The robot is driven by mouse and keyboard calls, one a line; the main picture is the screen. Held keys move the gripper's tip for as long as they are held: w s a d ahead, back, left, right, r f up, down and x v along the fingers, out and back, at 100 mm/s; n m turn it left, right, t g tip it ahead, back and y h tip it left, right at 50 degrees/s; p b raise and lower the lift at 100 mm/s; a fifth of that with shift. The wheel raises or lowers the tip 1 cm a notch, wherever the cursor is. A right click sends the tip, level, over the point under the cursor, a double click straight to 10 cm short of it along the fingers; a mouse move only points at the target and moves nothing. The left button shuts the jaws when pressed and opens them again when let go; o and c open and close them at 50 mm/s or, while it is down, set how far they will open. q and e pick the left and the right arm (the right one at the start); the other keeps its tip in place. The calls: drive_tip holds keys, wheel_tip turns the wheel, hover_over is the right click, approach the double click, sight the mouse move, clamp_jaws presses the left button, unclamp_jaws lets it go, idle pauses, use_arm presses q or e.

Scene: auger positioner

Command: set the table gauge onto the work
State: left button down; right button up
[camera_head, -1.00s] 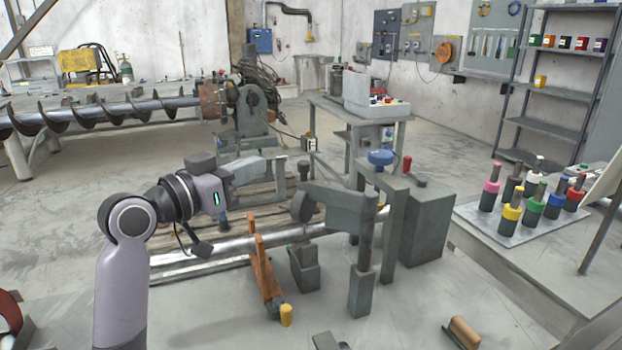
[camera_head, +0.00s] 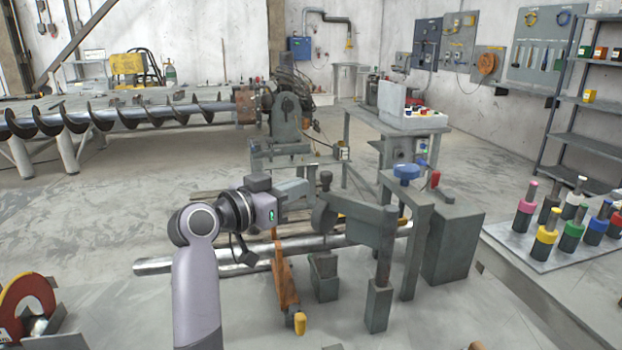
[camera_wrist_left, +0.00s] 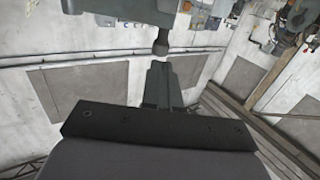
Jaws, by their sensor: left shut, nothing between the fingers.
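My left gripper (camera_head: 295,189) is near the middle of the head view, with its fingers shut and empty. It also shows in the left wrist view (camera_wrist_left: 159,85). A dark knob on a post (camera_head: 325,178) stands just beyond its fingertips; a dark rounded end (camera_wrist_left: 160,46) shows ahead of the fingers in the wrist view. Beside it is a grey stand with an arm (camera_head: 365,228). I cannot tell for sure which thing is the table gauge. A long auger (camera_head: 125,118) lies level in the positioner (camera_head: 285,120) at the back left. My right gripper is not in view.
A bare steel bar (camera_head: 155,266) lies low behind an orange upright (camera_head: 283,280). A blue knob (camera_head: 406,171) tops a grey frame. A tray (camera_head: 520,248) of coloured-collared pegs stands on the right bench.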

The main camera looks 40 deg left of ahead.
sight(322, 178)
use_arm(q)
drive_tip(key=shift+w+d+f+p, duration=0.1)
drive_tip(key=shift+w+d+p, duration=0.1)
drive_tip(key=shift+w, duration=0.9)
drive_tip(key=shift+w+d+p, duration=0.1)
drive_tip(key=shift+w+d, duration=0.05)
drive_tip(key=shift+w, duration=0.9)
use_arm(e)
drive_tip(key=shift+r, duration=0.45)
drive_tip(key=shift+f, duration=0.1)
